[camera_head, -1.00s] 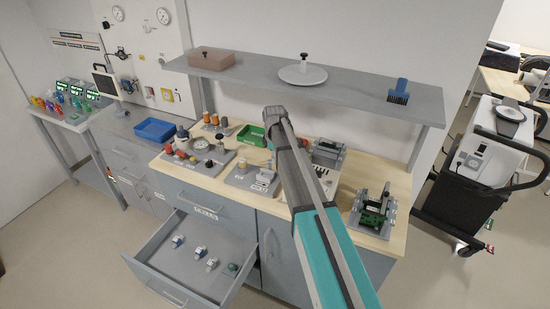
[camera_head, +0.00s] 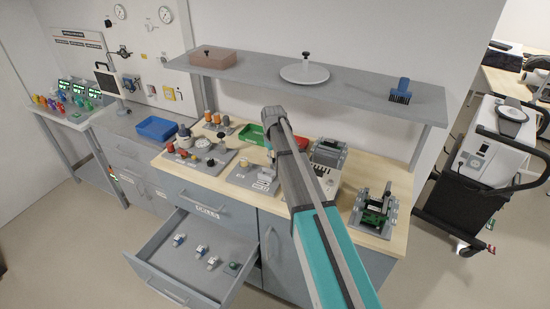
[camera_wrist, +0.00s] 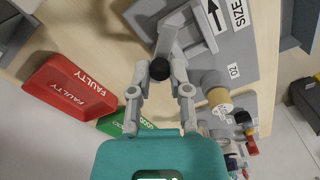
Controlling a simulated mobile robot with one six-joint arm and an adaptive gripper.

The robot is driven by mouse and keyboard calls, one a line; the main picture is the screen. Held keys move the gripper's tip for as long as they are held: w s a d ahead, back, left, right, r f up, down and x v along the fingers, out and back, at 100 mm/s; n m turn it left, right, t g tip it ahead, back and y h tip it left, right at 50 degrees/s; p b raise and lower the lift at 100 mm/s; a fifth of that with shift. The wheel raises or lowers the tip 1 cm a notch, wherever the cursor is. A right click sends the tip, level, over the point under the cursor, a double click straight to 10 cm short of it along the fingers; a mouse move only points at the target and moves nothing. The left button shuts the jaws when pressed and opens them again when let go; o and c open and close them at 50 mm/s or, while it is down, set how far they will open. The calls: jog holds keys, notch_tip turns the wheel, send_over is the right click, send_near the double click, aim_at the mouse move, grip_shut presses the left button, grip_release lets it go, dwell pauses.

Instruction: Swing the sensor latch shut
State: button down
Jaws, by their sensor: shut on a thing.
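The sensor latch (camera_wrist: 168,42) is a grey lever with a black ball knob (camera_wrist: 160,69) in the wrist view. My gripper (camera_wrist: 160,78) has its two grey fingers on either side of the knob and is shut on it. The lever reaches over a grey fixture plate (camera_wrist: 243,50) printed with an arrow, "SIZE" and "O2". Beside the lever on this plate is a cylindrical sensor body with a tan end (camera_wrist: 219,96). In the head view the plate (camera_head: 240,178) lies on the wooden worktop; my arm hides the fingers and the knob there.
A red bin marked "FAULTY" (camera_wrist: 70,87) and a green bin (camera_wrist: 118,122) stand nearby. A plate with knobs (camera_head: 200,160) is left of the fixture, and a green-board fixture (camera_head: 375,212) is at right. An open drawer (camera_head: 190,262) juts out below; a shelf (camera_head: 350,88) hangs above.

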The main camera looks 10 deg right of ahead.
jog(key=m, duration=0.4)
jog(key=shift+s+a+m, duration=0.1)
jog(key=shift+a+m, duration=0.2)
jog(key=shift+a, duration=0.1)
jog(key=m, duration=0.4)
jog(key=shift+a, duration=0.35)
jog(key=shift+m, duration=0.3)
jog(key=c, duration=0.6)
grip_release()
jog(key=shift+w, duration=0.25)
jog(key=shift+n, duration=0.5)
